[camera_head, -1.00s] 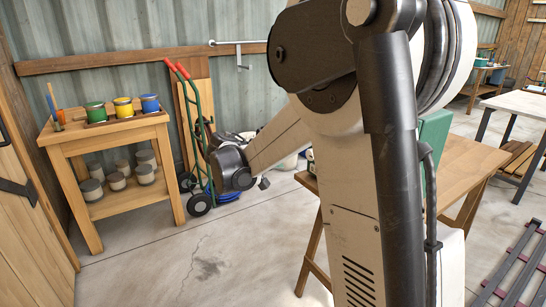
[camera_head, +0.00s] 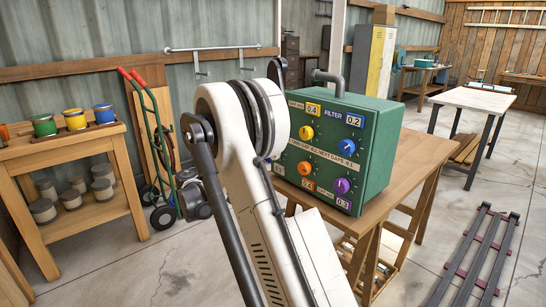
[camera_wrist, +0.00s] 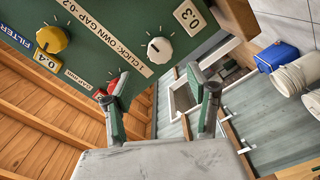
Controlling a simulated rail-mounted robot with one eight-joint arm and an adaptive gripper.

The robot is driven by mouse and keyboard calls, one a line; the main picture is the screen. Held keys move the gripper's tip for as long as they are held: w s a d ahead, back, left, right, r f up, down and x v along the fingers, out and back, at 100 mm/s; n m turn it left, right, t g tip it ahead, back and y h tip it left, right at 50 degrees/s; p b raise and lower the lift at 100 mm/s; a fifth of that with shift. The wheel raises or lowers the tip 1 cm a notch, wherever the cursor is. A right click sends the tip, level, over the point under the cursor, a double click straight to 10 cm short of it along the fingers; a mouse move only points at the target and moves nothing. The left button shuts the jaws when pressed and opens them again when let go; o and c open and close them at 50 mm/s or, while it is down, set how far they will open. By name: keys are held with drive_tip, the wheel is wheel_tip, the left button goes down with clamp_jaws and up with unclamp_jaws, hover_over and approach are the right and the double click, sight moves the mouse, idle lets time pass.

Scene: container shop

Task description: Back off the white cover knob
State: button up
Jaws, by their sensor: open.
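A green box (camera_head: 345,150) with a curved pipe on top stands on a wooden table. Its face in the head view carries yellow, blue, orange and purple knobs; I see no white knob there. In the wrist view a green panel (camera_wrist: 110,25) bears the white knob (camera_wrist: 159,50) with a dark pointer mark, a yellow knob (camera_wrist: 52,40) and a red knob (camera_wrist: 112,86), partly hidden by my left finger. My gripper (camera_wrist: 158,76) is open and empty, its fingers apart and below the white knob in the picture. My gripper does not show in the head view.
The wooden table (camera_head: 408,172) holds the box. A shelf bench with paint pots (camera_head: 75,119) and a hand truck (camera_head: 160,150) stand at left. A white table (camera_head: 486,99) stands at right, with a dark rack (camera_head: 480,255) on the floor. White buckets (camera_wrist: 290,78) show in the wrist view.

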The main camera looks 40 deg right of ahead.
drive_tip(key=d+b, duration=0.1)
drive_tip(key=d, duration=0.9)
drive_tip(key=shift+d+b, duration=0.1)
drive_tip(key=shift+b, duration=0.25)
drive_tip(key=c, duration=1.2)
